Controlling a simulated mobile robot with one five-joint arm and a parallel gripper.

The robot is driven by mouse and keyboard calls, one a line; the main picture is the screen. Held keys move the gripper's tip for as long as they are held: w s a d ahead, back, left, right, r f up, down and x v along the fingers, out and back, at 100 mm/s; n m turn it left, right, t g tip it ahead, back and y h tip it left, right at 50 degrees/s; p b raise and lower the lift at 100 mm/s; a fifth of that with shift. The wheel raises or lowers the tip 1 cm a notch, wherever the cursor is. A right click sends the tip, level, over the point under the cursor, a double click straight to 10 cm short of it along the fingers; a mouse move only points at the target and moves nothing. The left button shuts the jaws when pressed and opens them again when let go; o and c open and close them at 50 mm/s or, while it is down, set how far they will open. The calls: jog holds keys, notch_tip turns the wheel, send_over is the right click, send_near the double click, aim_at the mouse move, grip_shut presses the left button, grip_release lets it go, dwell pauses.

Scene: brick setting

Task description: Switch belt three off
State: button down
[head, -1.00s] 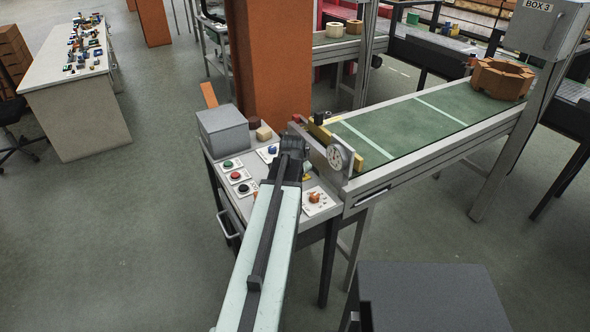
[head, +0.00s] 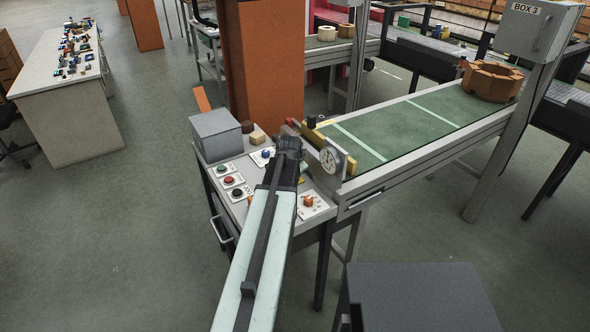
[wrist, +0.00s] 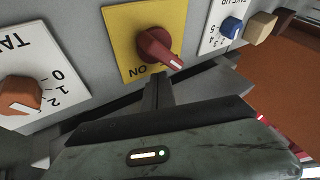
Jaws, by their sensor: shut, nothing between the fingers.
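In the wrist view a red rotary knob (wrist: 158,48) sits on a yellow plate (wrist: 122,22). The plate's "ON" lettering appears upside down below the knob, and the knob's pale-marked end points to the lower right. My gripper (wrist: 157,80) is shut and empty, its fingertips just below the knob in that view; I cannot tell whether they touch it. In the head view my gripper (head: 289,146) is over the control desk (head: 240,207) and hides the red knob. The belt (head: 420,122) beside the desk carries a brown ring-shaped part (head: 490,80).
An orange knob (wrist: 20,95) on a white plate and a blue knob (wrist: 231,27) flank the yellow plate. Push buttons (head: 231,180) and a grey box (head: 215,134) are on the desk. A round gauge (head: 332,160) stands right of my gripper, and an orange pillar (head: 262,70) behind.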

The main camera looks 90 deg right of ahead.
dwell(0.3)
jog(key=p+v, duration=0.6)
jog(key=v, duration=0.1)
jog(key=shift+a+r, duration=0.25)
jog(key=shift+r, duration=0.05)
